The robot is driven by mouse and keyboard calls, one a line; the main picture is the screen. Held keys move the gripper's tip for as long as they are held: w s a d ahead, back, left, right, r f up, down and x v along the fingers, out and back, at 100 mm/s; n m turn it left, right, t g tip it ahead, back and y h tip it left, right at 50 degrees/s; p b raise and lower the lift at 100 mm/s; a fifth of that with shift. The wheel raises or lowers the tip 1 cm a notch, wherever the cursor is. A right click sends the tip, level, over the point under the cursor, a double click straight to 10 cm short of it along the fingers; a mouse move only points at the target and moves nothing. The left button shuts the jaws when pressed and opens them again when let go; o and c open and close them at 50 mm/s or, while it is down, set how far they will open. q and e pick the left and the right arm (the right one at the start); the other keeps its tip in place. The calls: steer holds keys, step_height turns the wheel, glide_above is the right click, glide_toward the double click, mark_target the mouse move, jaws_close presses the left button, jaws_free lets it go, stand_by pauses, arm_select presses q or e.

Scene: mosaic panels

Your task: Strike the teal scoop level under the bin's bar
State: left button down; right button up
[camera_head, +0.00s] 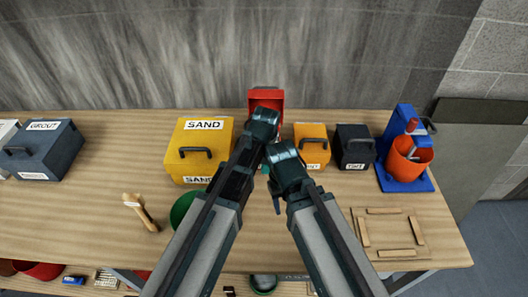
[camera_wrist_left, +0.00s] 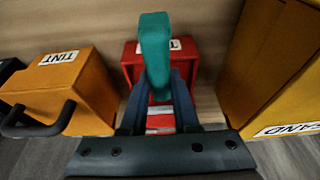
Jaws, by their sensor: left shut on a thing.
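The teal scoop (camera_wrist_left: 155,50) shows in the left wrist view as an upright teal piece between the fingers of my left gripper (camera_wrist_left: 157,95), which is shut on it. The red bin (camera_wrist_left: 130,65) with a white label stands just beyond it. In the head view the red bin (camera_head: 266,97) is at the back centre, and my left gripper (camera_head: 266,112) is at its front edge, covering much of it. My right gripper (camera_head: 279,150) is close beside it; its fingers are not clear. The bar and the scoop's fill cannot be made out.
A yellow SAND bin (camera_head: 222,133) stands left of the red bin; an orange bin (camera_head: 312,137) and a dark bin (camera_head: 355,138) stand right. A green round thing (camera_head: 184,207), a brush (camera_head: 141,211) and a wooden frame (camera_head: 362,231) lie nearer. A blue stand holds an orange bucket (camera_head: 405,165).

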arm_select(q)
steer(key=shift+w, duration=0.25)
steer(key=shift+w, duration=1.8)
steer(key=shift+s, duration=2.15)
steer(key=shift+w+r+p, duration=0.1)
steer(key=shift+r+p, duration=2.4)
steer(key=shift+r, duration=0.05)
arm_select(e)
steer(key=shift+r, duration=2.55)
arm_select(q)
steer(key=shift+f, duration=0.1)
arm_select(e)
steer(key=shift+f, duration=0.1)
